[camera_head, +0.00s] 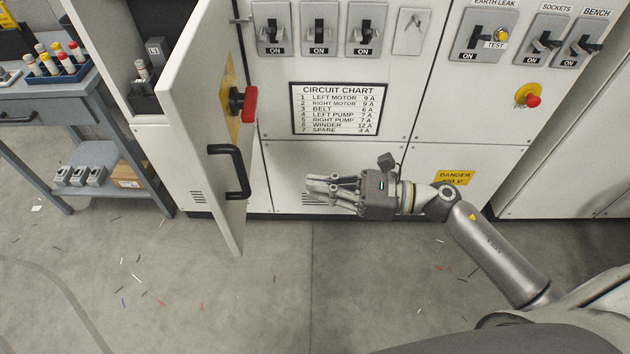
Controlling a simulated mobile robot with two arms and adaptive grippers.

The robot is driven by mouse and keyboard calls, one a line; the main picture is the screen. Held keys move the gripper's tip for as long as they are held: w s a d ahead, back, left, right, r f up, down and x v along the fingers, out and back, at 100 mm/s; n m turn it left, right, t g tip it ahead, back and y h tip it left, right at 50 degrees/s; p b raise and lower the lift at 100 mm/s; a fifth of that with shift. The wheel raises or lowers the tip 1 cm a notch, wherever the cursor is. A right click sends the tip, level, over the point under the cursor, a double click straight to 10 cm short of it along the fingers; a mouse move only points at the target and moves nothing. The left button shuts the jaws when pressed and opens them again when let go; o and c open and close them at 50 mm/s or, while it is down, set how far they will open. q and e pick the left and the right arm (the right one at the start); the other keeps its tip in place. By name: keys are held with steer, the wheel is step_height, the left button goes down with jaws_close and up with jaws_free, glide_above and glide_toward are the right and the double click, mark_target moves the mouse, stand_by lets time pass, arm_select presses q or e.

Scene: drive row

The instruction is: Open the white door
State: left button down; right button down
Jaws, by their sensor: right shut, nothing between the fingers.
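The white door (188,95) stands swung open at the left of the cabinet, seen nearly edge-on. It carries a black pull handle (241,172) and a red rotary knob (250,104) on a yellow plate. Behind it the cabinet compartment (120,45) shows, with a device inside; the door hides part of it. My right gripper (312,188) is shut and empty, pointing left, to the right of the black handle and apart from it, in front of the lower cabinet panels. My left gripper is not in view.
The cabinet front (430,90) has several switches, a circuit chart (339,109) and a red stop button (533,100). A grey workbench (50,98) with a blue rack of fuses (57,68) stands at the left. The floor (270,290) is open, with small wire scraps.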

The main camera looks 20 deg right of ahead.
mark_target(247, 180)
steer(key=p+x, duration=0.4)
steer(key=x, duration=0.7)
steer(key=shift+w+a, duration=0.15)
